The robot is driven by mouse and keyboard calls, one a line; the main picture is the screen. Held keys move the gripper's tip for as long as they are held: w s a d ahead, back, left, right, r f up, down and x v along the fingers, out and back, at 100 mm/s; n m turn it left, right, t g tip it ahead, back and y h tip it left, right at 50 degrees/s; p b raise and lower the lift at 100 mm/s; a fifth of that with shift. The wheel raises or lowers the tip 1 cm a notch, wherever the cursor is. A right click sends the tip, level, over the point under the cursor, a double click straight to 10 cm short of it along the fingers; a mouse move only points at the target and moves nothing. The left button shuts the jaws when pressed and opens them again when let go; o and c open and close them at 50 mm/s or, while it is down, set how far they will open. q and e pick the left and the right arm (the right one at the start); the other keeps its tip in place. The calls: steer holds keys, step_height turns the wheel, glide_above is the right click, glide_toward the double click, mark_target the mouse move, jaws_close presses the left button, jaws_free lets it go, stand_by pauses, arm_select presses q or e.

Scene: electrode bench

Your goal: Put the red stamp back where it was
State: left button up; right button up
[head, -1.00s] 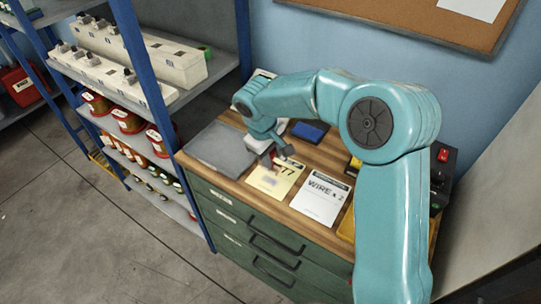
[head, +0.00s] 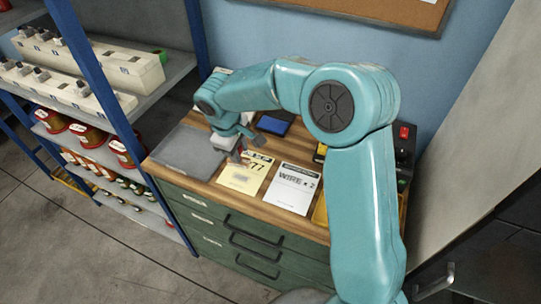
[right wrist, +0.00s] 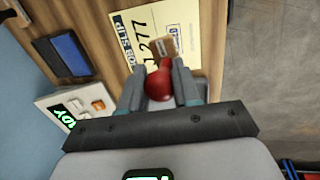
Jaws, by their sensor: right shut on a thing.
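The red stamp shows in the right wrist view as a round red knob (right wrist: 159,85) with a brown base (right wrist: 160,47) beyond it. My right gripper (right wrist: 160,78) is shut on the knob, one finger on each side. In the head view this gripper (head: 238,154) hangs over the far left part of the yellow job slip (head: 245,176), with little of the stamp showing. The slip also lies beyond the stamp in the right wrist view (right wrist: 180,20). I cannot tell whether the base touches it. My left gripper is not in view.
A blue pad (head: 274,123) lies behind the slip and a grey mat (head: 187,150) to its left. A white wire sheet (head: 292,188) lies right of it. A white device with a green display (right wrist: 72,108) stands near my gripper. A blue-framed shelf (head: 85,65) borders the bench.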

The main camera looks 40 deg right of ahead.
steer(key=shift+s+r+n, duration=0.15)
steer(key=shift+s+n, duration=0.05)
steer(key=shift+n, duration=0.9)
steer(key=r+n, duration=0.1)
steer(key=n, duration=0.1)
steer(key=w+r+n, duration=0.1)
steer(key=n, duration=0.1)
steer(key=r+n+t+y, duration=0.1)
steer(key=n, duration=0.1)
steer(key=shift+w+d+r, duration=0.15)
steer(key=shift+w+d, duration=0.05)
steer(key=shift+d, duration=0.15)
steer(key=d+r+n+y, duration=0.1)
steer(key=d+r+n, duration=0.6)
steer(key=d, duration=0.5)
steer(key=s+d+r+m, duration=0.2)
steer(key=s+d+m, duration=0.15)
steer(key=d, duration=0.65)
steer(key=shift+t, duration=0.3)
steer(key=s+x, duration=0.1)
steer(key=x, duration=0.5)
steer(key=s+p+x, duration=0.1)
steer(key=s+x, duration=0.1)
steer(key=x, duration=0.4)
steer(key=s+f+x, duration=0.1)
steer(key=x, duration=0.5)
steer(key=shift+s+a+f, duration=0.1)
steer(key=shift+s+f, duration=0.05)
steer(key=shift+f, duration=0.35)
steer(key=shift+f, duration=0.1)
